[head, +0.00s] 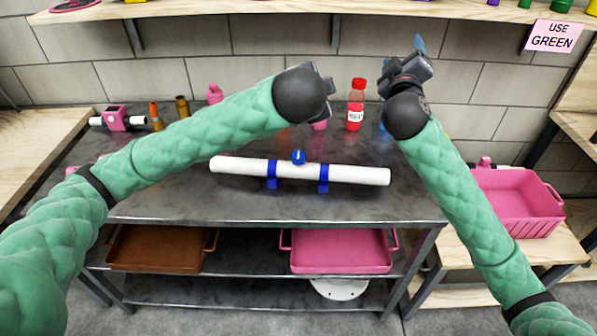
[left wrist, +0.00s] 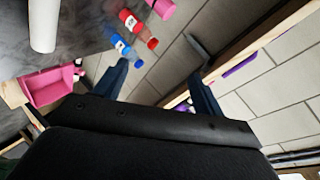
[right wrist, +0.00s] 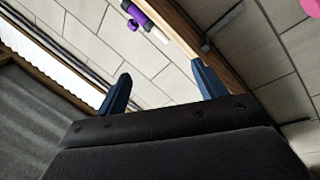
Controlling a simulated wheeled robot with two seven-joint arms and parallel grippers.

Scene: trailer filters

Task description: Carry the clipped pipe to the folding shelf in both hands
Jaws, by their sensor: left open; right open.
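The clipped pipe (head: 345,175) is a white tube lying across the front of the dark metal table, with blue clips under it and a blue round cap on its back side. One end of it shows in the left wrist view (left wrist: 43,25). My left gripper (head: 322,80) is raised behind and above the pipe, empty; its two fingers stand apart in the left wrist view (left wrist: 155,85). My right gripper (head: 412,60) is raised near the back wall, right of the pipe; its fingers are apart and empty in the right wrist view (right wrist: 162,88). I cannot tell which surface is the folding shelf.
A red-capped bottle (head: 356,105) stands behind the pipe. A pink tray (head: 340,250) and a brown tray (head: 160,248) sit on the lower level. A pink bin (head: 515,200) stands on the right wooden shelf. A wooden wall shelf (head: 300,10) runs overhead.

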